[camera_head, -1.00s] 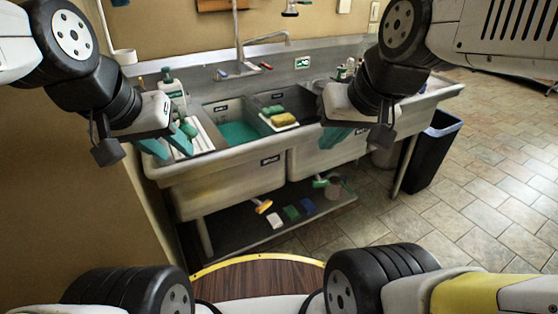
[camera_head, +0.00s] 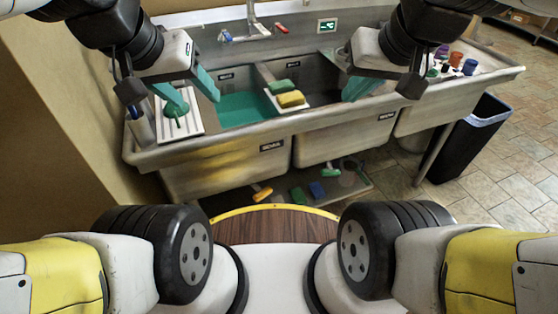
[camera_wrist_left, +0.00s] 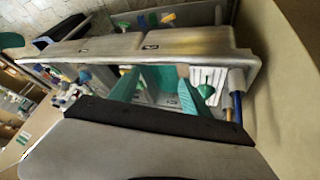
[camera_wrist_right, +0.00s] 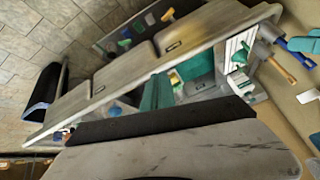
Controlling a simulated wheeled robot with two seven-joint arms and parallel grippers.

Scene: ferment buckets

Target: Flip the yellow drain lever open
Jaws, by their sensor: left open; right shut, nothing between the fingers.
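The yellow drain lever (camera_head: 262,193) sticks out below the front of the left sink basin, low over the under-shelf. It shows small at the top of the left wrist view (camera_wrist_left: 168,17) and the right wrist view (camera_wrist_right: 167,15). My left gripper (camera_head: 191,96) has its teal fingers apart over the left side of the sink, above and left of the lever, touching nothing I can make out. My right gripper (camera_head: 360,88) has its teal fingers together over the right basin, up and right of the lever, and empty. The lever's mount is hidden under the basin.
A green lever (camera_head: 328,173) hangs under the right basin. The left basin holds teal liquid (camera_head: 243,108). Sponges (camera_head: 290,98) lie on a white tray between basins. A white ribbed drainboard (camera_head: 192,123) is at left, a black bin (camera_head: 470,140) at right. A tan wall closes the left.

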